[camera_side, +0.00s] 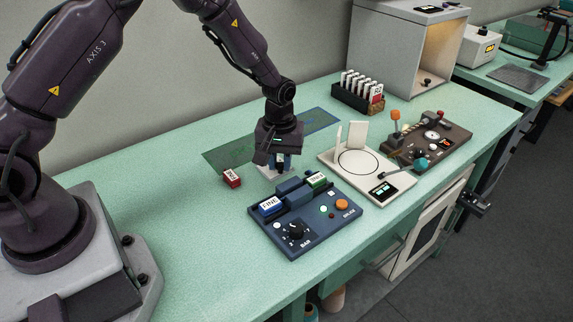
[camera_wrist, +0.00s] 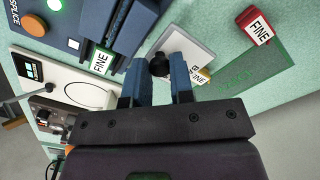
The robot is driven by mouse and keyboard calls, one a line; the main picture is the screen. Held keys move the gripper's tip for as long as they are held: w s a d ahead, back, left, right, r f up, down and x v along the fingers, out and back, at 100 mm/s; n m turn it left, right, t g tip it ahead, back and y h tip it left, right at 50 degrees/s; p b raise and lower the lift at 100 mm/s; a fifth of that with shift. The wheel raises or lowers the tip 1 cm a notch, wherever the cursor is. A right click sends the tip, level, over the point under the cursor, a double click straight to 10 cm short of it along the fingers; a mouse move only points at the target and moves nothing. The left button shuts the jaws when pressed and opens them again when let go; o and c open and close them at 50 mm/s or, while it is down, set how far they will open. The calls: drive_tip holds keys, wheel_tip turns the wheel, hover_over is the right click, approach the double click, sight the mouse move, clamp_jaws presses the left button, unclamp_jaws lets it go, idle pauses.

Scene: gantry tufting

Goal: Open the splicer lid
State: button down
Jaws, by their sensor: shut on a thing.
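The splicer (camera_side: 318,238) is a dark blue box with a black dial, an orange SPLICE button and raised blue blocks along its back. Labelled blocks reading FINE (camera_side: 271,205) and a green-edged one (camera_side: 316,180) sit on it. My gripper (camera_side: 279,163) is just behind it, pointing down. In the wrist view my gripper (camera_wrist: 159,72) has its blue fingers shut around a black knob (camera_wrist: 160,64) on a pale grey plate (camera_wrist: 188,45). The plate is beside the splicer; whether they are joined is unclear. The splicer's orange button shows in the wrist view (camera_wrist: 33,24).
A red block (camera_side: 231,178) lies left of my gripper. A green-blue mat (camera_side: 225,157) lies behind. A white plate unit (camera_side: 340,172) and a brown control box (camera_side: 440,150) stand right. A block rack (camera_side: 358,97) is at the back. The bench's left front is clear.

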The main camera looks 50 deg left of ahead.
sight(280, 164)
drive_tip(key=c, duration=1)
unclamp_jaws()
wheel_tip(280, 164, up, 13)
